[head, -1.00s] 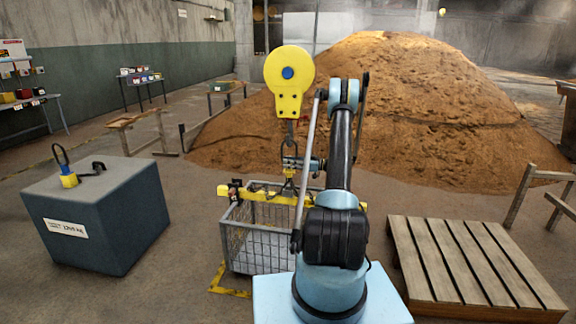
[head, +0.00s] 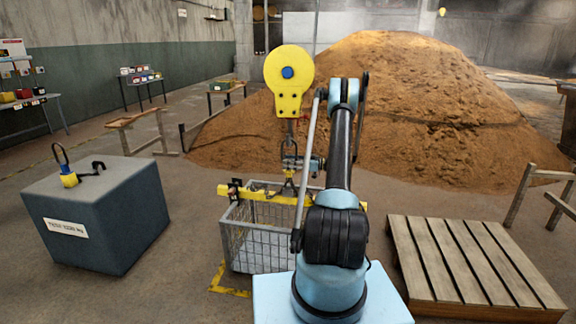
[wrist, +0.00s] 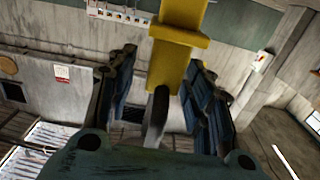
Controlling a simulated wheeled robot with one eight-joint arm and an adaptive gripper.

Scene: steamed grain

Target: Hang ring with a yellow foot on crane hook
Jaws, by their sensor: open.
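A ring with a yellow foot (head: 68,173) stands upright on the dark block at the left in the head view. The crane's yellow hook block (head: 289,82) hangs near the middle, with its dark hook (head: 290,130) below. My gripper (head: 291,164) is by the hook's lower end, just above the cage's yellow beam (head: 262,194). In the upside-down wrist view, my gripper (wrist: 165,95) is open. A grey metal piece (wrist: 157,112) stands between its fingers, in front of a yellow part (wrist: 172,60). Whether the hook touches anything there is too small to tell.
The dark block (head: 95,225) also carries a black handle-like piece (head: 93,170). A wire cage (head: 262,240) stands under the yellow beam. A wooden pallet (head: 470,265) lies at the right, and a grain heap (head: 410,100) fills the back. Floor between block and cage is clear.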

